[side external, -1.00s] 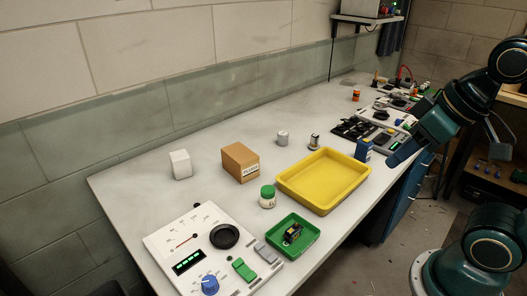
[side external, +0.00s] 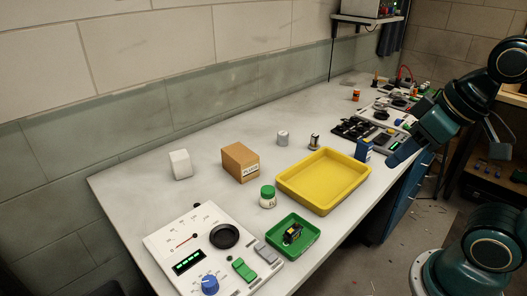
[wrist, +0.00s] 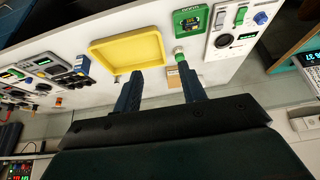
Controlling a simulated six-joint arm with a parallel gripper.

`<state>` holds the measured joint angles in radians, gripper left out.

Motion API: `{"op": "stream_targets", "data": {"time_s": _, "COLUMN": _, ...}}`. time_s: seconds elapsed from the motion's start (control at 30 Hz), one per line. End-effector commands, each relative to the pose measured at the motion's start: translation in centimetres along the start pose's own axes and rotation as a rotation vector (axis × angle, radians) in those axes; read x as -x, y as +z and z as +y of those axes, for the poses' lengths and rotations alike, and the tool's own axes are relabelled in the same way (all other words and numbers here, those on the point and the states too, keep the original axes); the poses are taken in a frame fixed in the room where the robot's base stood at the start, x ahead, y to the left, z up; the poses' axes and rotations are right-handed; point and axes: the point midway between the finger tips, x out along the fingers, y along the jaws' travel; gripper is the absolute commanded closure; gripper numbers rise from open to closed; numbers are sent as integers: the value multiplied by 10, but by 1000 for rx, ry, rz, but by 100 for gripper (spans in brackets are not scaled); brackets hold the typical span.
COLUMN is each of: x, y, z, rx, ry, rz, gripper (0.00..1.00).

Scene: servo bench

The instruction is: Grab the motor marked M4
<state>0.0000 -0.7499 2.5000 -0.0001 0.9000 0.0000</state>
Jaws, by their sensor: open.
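No M4 mark is readable in either view. A small black part with a yellow-orange patch (side external: 292,233), perhaps a motor, lies in a green tray (side external: 312,247) at the front of the bench. That tray also shows at the top of the wrist view (wrist: 178,30). A grey cylinder (side external: 283,138) and a small dark-and-metal upright part (side external: 314,141) stand behind the yellow tray; I cannot tell whether they are motors. My gripper (wrist: 160,72) is open with nothing between its fingers. In the side view it is near the bench's right edge, away from the green tray.
A yellow tray (side external: 281,184) stands beside the green tray. A white panel with a blue knob (side external: 210,285) fills the near end. A blue box (side external: 363,150) stands near my arm.

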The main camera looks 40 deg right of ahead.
Motion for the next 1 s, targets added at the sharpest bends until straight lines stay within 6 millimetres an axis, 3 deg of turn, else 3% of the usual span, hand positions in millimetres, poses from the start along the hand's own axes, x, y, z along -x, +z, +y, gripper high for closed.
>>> {"op": "stream_targets", "data": {"time_s": 0.03, "x": 0, "y": 0, "z": 0, "rx": 0, "ry": 0, "rz": 0, "gripper": 49}}
{"op": "stream_targets", "data": {"time_s": 0.1, "x": 0, "y": 0, "z": 0, "rx": 0, "ry": 0, "rz": 0, "gripper": 35}}
{"op": "stream_targets", "data": {"time_s": 0.57, "x": 1, "y": -8, "z": 1, "rx": 20, "ry": 4, "rz": -7, "gripper": 35}}
{"op": "stream_targets", "data": {"time_s": 0.77, "x": 4, "y": -33, "z": 7, "rx": 99, "ry": 13, "rz": -38, "gripper": 35}}
{"op": "stream_targets", "data": {"time_s": 1.0, "x": 2, "y": -84, "z": 21, "rx": 258, "ry": 22, "rz": -95, "gripper": 35}}
